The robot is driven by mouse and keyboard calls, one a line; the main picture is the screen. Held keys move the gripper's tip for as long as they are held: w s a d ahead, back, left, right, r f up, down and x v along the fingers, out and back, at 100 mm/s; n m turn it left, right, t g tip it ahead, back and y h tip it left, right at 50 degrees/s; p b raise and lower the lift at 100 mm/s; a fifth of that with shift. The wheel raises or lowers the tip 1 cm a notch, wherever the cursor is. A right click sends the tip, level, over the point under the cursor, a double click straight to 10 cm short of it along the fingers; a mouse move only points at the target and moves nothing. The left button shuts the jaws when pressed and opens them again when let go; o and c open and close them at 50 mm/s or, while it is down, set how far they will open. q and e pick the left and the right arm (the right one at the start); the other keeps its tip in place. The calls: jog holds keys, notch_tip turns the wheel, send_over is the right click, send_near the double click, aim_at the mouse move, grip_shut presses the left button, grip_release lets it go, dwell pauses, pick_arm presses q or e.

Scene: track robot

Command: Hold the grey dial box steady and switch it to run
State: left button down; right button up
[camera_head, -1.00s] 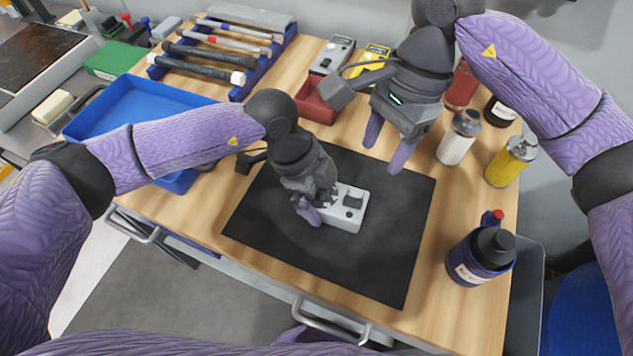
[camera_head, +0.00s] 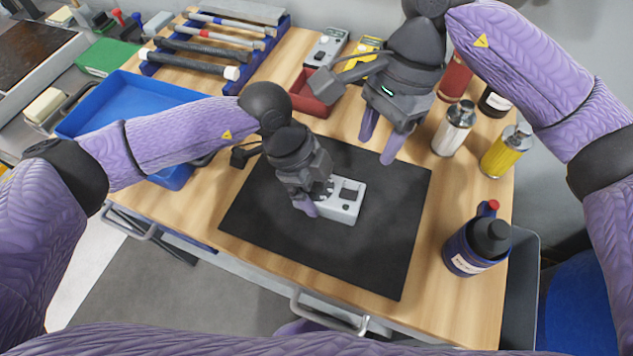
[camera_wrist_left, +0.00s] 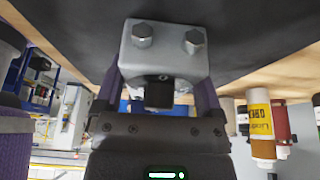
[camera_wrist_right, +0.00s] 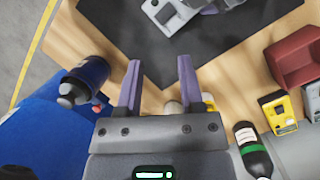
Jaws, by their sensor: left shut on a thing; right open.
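The grey dial box (camera_head: 347,200) lies on the black mat (camera_head: 385,245). My left gripper (camera_head: 312,203) is shut on the box from its left side and partly covers it in the head view. In the left wrist view the box (camera_wrist_left: 165,60) sits between the two fingers, with two silver hexagonal fittings and a black knob showing. I cannot read the dial's setting. My right gripper (camera_head: 378,142) is open and empty above the mat's back right edge, apart from the box. The right wrist view shows the box (camera_wrist_right: 175,14) beyond its fingers, near the top.
A red bin (camera_head: 313,98) and two meters (camera_head: 327,48) stand behind the mat. Bottles line the right side, including a dark blue one (camera_head: 477,246) at the front right. A blue tray (camera_head: 100,110) lies left. The mat's front right is clear.

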aim_at(355, 195)
jog(key=shift+s+a+r+n+t+h, duration=0.2)
jog(key=shift+s+a+t+h, duration=0.15)
jog(key=shift+s+a+t, duration=0.15)
jog(key=shift+s+a+r+n+t+h, duration=0.1)
jog(key=shift+s+a+n+t+h, duration=0.1)
jog(key=shift+s+a+t+h, duration=0.2)
jog(key=c, duration=0.5)
jog(key=shift+s+f+t, duration=0.2)
jog(key=shift+s+t, duration=0.1)
jog(key=shift+s, duration=0.05)
grip_shut()
jog(key=shift+f, duration=3.2)
